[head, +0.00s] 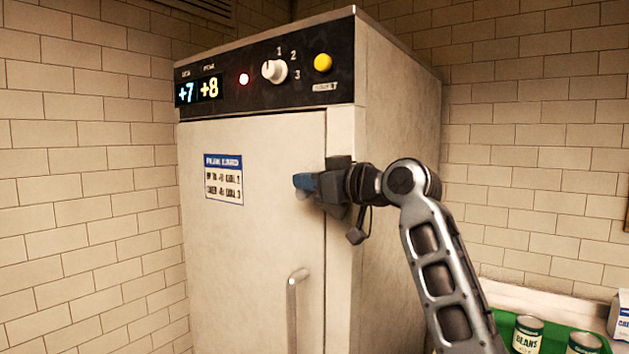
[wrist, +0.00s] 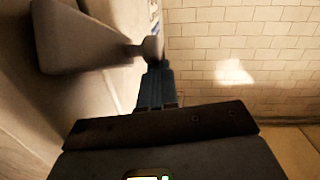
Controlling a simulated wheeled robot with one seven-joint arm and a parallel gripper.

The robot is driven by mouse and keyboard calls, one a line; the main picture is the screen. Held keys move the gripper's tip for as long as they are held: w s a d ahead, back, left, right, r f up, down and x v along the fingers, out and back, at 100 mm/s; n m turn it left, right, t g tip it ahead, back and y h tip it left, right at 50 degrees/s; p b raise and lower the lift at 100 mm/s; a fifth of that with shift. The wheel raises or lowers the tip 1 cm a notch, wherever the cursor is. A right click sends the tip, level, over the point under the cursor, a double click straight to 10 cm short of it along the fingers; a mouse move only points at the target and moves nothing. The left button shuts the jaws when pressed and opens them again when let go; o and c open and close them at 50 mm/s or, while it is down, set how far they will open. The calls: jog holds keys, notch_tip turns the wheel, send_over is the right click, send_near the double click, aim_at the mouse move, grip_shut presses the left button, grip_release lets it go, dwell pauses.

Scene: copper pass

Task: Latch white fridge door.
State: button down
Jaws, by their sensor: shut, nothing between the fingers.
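The white fridge (head: 390,110) stands in the corner. Its door (head: 250,260) looks roughly flush with the frame; I cannot tell whether it is latched. A vertical bar handle (head: 293,310) is low on the door near its right edge. My gripper (head: 303,182) is at the door's upper right, blue fingertips shut and empty, pointing left across the door face. In the wrist view, a grey latch-like fitting (wrist: 85,40) sits between the door and my fingers (wrist: 157,85), its narrow end close to the fingertips. Contact is unclear. My gripper hides part of this area in the head view.
A control panel (head: 345,85) with a +7 +8 display, red light, knob and yellow button tops the fridge. A label (head: 223,178) is on the door. A green surface (head: 510,300) with cans (head: 527,335) is at lower right. Tiled walls stand behind.

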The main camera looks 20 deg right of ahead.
jog(key=shift+w+a+f+b, duration=0.3)
jog(key=shift+w+f+b, duration=0.1)
jog(key=shift+w+f, duration=0.1)
dwell(1.5)
jog(key=shift+s+d+r+p, duration=0.1)
jog(key=shift+s+d+r, duration=0.45)
jog(key=shift+s+r, duration=0.9)
jog(key=shift+s+d+r+p, duration=0.1)
jog(key=shift+s+d+r, duration=0.5)
jog(key=shift+s+r, duration=0.9)
jog(key=shift+s+d+r+p, duration=0.1)
jog(key=shift+s+d+r, duration=0.6)
jog(key=shift+r, duration=1.35)
jog(key=shift+s+a+f, duration=0.15)
